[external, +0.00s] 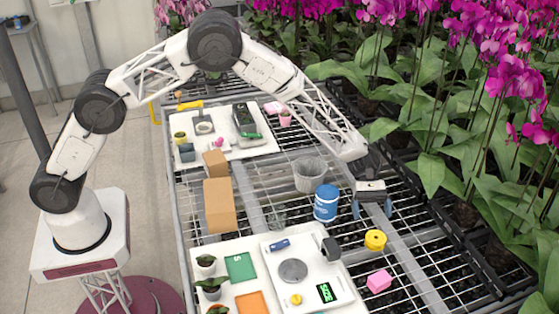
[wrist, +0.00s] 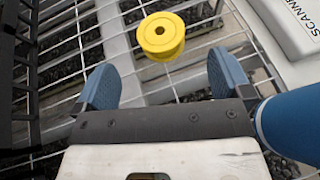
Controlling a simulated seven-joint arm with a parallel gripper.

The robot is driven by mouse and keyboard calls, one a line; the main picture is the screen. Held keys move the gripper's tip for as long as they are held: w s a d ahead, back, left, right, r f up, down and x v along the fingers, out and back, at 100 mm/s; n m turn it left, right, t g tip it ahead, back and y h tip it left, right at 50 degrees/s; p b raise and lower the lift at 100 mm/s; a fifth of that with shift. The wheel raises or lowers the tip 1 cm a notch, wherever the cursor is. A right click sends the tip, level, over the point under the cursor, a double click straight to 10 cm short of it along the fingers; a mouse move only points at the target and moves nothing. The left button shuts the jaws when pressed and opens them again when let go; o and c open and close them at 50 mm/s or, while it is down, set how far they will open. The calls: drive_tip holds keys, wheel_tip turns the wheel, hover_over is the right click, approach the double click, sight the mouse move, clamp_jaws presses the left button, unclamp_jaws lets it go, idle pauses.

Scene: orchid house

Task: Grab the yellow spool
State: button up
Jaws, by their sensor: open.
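The yellow spool (external: 375,240) stands on the wire mesh bench, right of the white scanner board. In the wrist view the spool (wrist: 161,36) lies ahead of the fingertips, roughly centred between them and apart from both. Its round top with a dark centre hole faces the camera. My gripper (external: 372,209) is open, with its two blue fingers spread and pointing down. In the external view it is just above and behind the spool. In the wrist view the space between the fingers (wrist: 165,85) is empty.
A blue cylinder (external: 326,203) stands left of my gripper, and close to the right finger in the wrist view (wrist: 292,125). A pink block (external: 379,281) lies in front of the spool. The white scanner board (external: 337,290) is to the left. Potted orchids line the right side.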

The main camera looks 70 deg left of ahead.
sight(375, 235)
drive_tip(key=shift+x, duration=1.1)
drive_tip(key=shift+f, duration=0.1)
drive_tip(key=shift+x, duration=2.5)
drive_tip(key=shift+f, duration=0.1)
drive_tip(key=shift+c, duration=0.2)
drive_tip(key=c, duration=1)
